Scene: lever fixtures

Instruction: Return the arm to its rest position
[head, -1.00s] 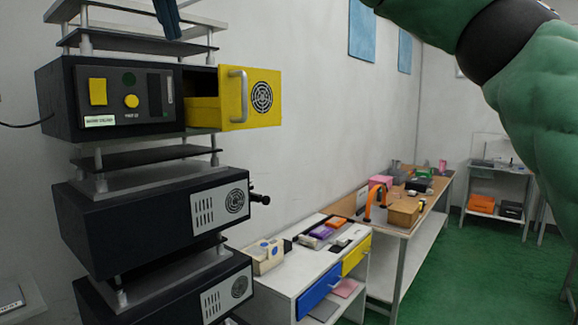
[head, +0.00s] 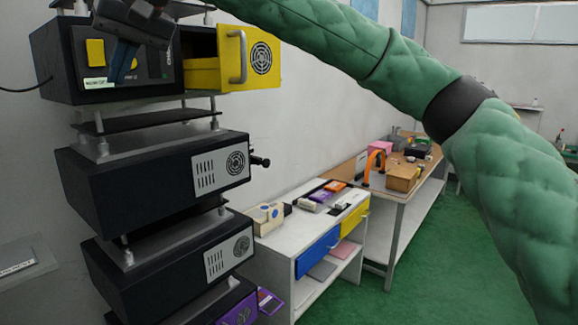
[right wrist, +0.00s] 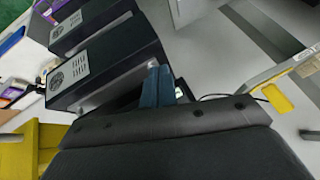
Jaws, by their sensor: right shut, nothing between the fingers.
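My right arm, in a green padded sleeve (head: 515,165), reaches across the top of the head view from the right. My right gripper (head: 117,78) hangs in front of the panel of the top black box (head: 60,75), hiding part of its controls. Its blue fingers are together and empty; they also show in the right wrist view (right wrist: 158,86). Whether it touches the panel I cannot tell. The yellow drawer (head: 248,60) of that box stands open to the right of the gripper. My left gripper is not in view.
More black boxes (head: 150,185) are stacked below on spaced shelves. A white cabinet (head: 290,245) with blue and yellow drawers stands to the right, then a long bench (head: 400,195) with an orange arch (head: 374,165). The green floor (head: 400,285) at right is clear.

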